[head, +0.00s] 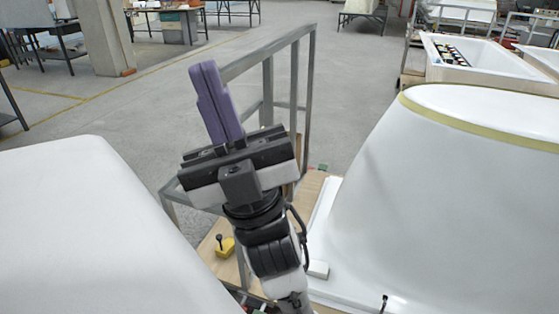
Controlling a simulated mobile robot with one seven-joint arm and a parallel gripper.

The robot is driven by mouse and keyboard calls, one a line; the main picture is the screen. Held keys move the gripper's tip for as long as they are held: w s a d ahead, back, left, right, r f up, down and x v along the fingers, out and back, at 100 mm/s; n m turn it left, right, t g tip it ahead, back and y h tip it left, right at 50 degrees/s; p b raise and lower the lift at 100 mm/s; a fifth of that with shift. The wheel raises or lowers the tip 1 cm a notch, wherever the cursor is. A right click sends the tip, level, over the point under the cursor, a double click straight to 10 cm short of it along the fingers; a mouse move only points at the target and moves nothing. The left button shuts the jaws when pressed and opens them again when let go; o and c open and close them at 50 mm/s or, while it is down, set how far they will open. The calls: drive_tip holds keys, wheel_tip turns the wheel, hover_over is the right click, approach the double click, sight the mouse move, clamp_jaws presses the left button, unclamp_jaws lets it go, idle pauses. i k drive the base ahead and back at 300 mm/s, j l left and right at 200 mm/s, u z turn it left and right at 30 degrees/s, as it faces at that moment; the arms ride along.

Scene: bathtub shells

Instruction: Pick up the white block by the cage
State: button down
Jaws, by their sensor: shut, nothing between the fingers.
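My gripper (204,68) has purple fingers pressed together, pointing up, with nothing between them. It is raised in front of the grey metal cage (310,95), which stands behind it and is partly hidden by my arm. A small white block (318,269) lies low in the picture, just right of my arm, at the edge of the right tub shell's white base. It is well below my gripper and apart from it. My arm may hide part of its left side.
Large white tub shells stand at left (90,220) and right (440,200). A yellow object with a black knob (225,247) sits on a wooden board left of my arm. Open concrete floor (150,105) lies behind. More tubs and tables stand farther back.

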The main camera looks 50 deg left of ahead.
sight(319, 270)
drive_tip(key=u, duration=1)
drive_tip(key=i+j+z, duration=0.6)
drive_tip(key=i, duration=0.5)
